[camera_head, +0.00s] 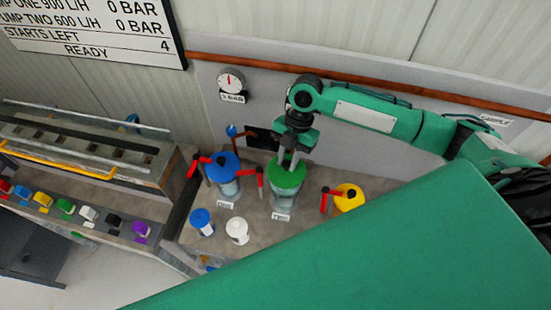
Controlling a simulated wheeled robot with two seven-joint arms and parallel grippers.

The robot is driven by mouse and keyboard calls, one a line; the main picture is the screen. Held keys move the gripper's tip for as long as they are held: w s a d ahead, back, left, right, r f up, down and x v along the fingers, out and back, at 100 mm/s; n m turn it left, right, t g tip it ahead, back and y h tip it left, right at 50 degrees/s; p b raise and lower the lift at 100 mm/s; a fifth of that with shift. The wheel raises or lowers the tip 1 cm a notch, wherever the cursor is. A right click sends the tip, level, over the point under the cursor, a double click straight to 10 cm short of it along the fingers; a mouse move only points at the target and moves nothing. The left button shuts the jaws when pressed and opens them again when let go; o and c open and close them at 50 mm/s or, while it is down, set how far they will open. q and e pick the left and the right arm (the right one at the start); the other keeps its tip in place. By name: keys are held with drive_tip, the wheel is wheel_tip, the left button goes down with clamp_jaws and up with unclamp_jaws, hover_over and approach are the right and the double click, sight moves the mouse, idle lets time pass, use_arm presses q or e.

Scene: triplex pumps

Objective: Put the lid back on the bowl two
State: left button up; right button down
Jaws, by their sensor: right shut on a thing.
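A green lid (286,175) is at the mouth of a clear bowl (284,202) in the middle of the bench. A small label (281,217) is at its foot, too small to read surely. My right gripper (288,160) points down from above and is shut on the top of the green lid. The lid looks level or nearly so. I cannot tell whether it sits fully on the rim or slightly above it. My left gripper is not in view.
Left stands a blue-topped bowl (222,170) with red handles; right is a yellow-topped one (349,197). A blue-capped jar (202,221) and a white jar (237,231) stand in front. A gauge (231,81) hangs on the wall. A large green surface covers the lower right.

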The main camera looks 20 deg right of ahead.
drive_tip(key=shift+w+d+r, duration=0.15)
drive_tip(key=shift+w+r, duration=0.1)
drive_tip(key=shift+f+b, duration=0.7)
drive_tip(key=shift+f, duration=0.05)
wheel_tip(320, 180, down, 3)
drive_tip(key=b, duration=0.3)
drive_tip(key=shift+f, duration=0.9)
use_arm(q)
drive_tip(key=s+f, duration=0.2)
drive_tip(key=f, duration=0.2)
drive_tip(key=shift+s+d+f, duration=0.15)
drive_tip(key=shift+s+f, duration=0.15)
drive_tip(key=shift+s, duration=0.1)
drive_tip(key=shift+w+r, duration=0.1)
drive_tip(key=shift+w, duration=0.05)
